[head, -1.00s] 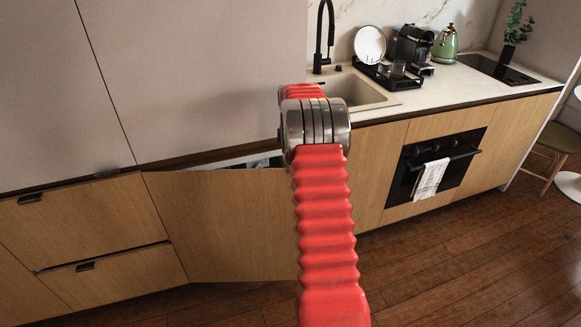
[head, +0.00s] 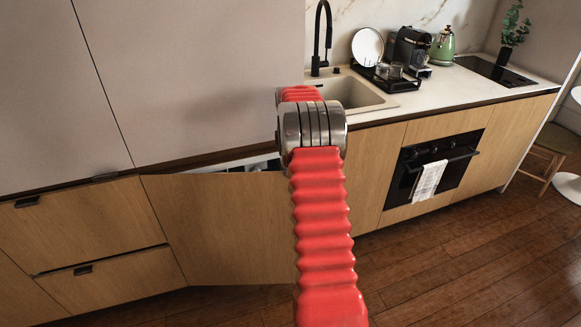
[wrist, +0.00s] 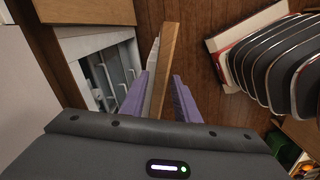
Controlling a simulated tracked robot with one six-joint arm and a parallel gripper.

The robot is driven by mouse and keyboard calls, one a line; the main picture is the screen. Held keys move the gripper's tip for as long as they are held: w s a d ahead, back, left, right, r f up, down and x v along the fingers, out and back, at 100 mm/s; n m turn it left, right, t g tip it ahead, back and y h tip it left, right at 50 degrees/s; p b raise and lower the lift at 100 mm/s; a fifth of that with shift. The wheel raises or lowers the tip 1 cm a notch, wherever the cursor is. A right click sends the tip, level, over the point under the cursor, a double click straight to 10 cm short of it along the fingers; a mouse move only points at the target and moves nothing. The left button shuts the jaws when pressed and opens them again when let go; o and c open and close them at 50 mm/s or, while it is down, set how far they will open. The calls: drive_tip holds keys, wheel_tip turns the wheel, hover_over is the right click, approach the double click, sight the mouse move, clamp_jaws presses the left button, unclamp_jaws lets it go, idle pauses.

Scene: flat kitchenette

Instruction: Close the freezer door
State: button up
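The freezer door (head: 220,225) is a wooden panel in the lower cabinets, standing partly open. Its top edge leans out from the counter line, and a strip of the white freezer interior (head: 238,165) shows behind it. In the wrist view the door (wrist: 167,65) shows edge-on, wood on the right and white on the left. The open freezer interior (wrist: 110,70) with its drawers or shelves lies to its left. My gripper (wrist: 160,82) has purple fingers, one on each side of the door, with a small gap visible at the right finger. In the head view my arm hides the fingers.
Closed drawers (head: 85,220) stand left of the door. The sink (head: 350,92), oven (head: 435,165) with a towel, and counter items are to the right. The wooden floor (head: 470,265) is clear at right.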

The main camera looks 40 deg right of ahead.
wheel_tip(320, 180, up, 14)
drive_tip(key=shift+f, duration=0.25)
idle(0.3)
drive_tip(key=shift+c, duration=0.6)
drive_tip(key=shift+a+r, duration=0.1)
drive_tip(key=shift+c, duration=0.7)
drive_tip(key=a+r, duration=0.2)
drive_tip(key=a, duration=0.2)
drive_tip(key=a+r+m, duration=0.1)
drive_tip(key=a+r, duration=0.2)
drive_tip(key=a, duration=0.1)
drive_tip(key=s+a+r+m+t, duration=0.1)
drive_tip(key=a+r, duration=0.2)
drive_tip(key=a, duration=0.1)
drive_tip(key=shift+s+a+h, duration=0.1)
drive_tip(key=shift+h, duration=0.2)
clamp_jaws()
drive_tip(key=s+a+r+m+t, duration=0.25)
drive_tip(key=s+a, duration=0.55)
drive_tip(key=a, duration=0.4)
drive_tip(key=s+a+r+m+t, duration=0.1)
drive_tip(key=s+a+m, duration=0.2)
drive_tip(key=s+a, duration=0.65)
drive_tip(key=s+a+f+m+t, duration=0.1)
drive_tip(key=s+a+f+m, duration=0.1)
drive_tip(key=s+a+f, duration=0.3)
drive_tip(key=s+a, duration=0.3)
drive_tip(key=s, duration=0.1)
drive_tip(key=shift+f+m, duration=0.35)
